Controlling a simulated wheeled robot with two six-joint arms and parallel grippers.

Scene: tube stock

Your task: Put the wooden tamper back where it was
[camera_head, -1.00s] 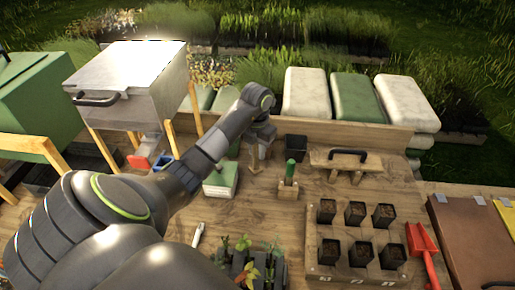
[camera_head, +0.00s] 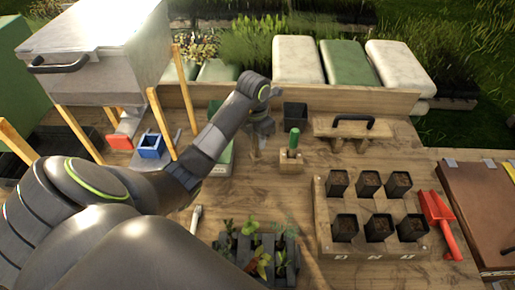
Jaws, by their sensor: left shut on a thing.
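My left gripper (camera_head: 262,128) is near the middle of the bench, its jaws shut on a small pale wooden piece that looks like the wooden tamper (camera_head: 256,151). The tamper hangs below the jaws, left of the wooden block (camera_head: 290,166) that holds a green-handled tool (camera_head: 294,141). Its upper part is hidden by the gripper. I cannot tell whether its lower end touches the bench. My right gripper is not in view.
A black pot (camera_head: 295,115) stands behind the block, with a black-handled wooden board (camera_head: 350,132) to its right. A rack of soil pots (camera_head: 329,218), a red scoop (camera_head: 440,220) and seedlings (camera_head: 258,250) are nearer. A green-topped box (camera_head: 221,157) is left of the tamper.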

